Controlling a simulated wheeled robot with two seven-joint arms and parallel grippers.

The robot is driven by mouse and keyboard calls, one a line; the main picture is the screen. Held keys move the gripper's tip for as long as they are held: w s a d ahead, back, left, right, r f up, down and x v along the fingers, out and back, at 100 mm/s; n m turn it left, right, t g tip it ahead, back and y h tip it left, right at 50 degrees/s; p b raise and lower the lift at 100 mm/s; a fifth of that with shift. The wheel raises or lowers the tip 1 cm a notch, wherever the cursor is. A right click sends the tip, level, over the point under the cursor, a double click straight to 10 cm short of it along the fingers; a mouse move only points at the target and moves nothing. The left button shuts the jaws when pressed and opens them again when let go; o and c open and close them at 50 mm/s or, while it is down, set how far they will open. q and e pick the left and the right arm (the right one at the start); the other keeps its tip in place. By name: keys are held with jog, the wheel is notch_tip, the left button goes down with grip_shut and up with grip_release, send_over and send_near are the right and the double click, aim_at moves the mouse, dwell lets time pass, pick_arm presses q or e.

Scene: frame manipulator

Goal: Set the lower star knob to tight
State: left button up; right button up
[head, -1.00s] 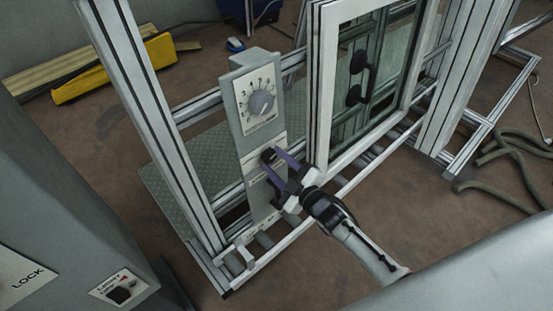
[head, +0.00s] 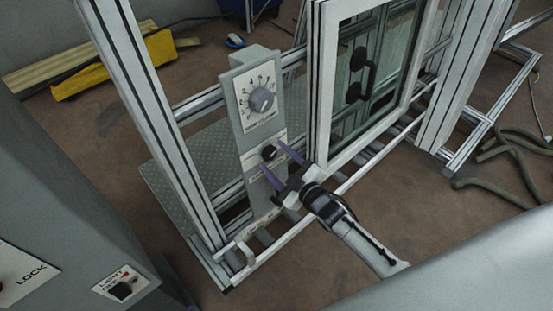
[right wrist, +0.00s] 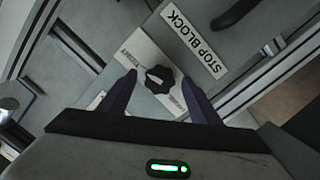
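The lower star knob (head: 269,152) is small and black, on a white label plate on the grey upright panel (head: 256,185). In the right wrist view the star knob (right wrist: 159,79) shows lobed edges, with small printing on either side of it too unclear to read surely. My right gripper (head: 273,156) is open, its two purple fingers on either side of the knob and apart from it. In the right wrist view the knob lies between the fingertips, with clear gaps. My left gripper is not in view.
A larger grey dial (head: 262,100) with a numbered scale sits above the knob. A "STOP BLOCK" label (right wrist: 195,42) is beside the knob. A framed glass door (head: 375,75) stands close on the right, and an aluminium post (head: 160,120) on the left.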

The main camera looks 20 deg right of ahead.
jog(key=shift+s, duration=0.1)
jog(key=v, duration=1)
jog(key=shift+p, duration=0.4)
jog(key=shift+s, duration=0.1)
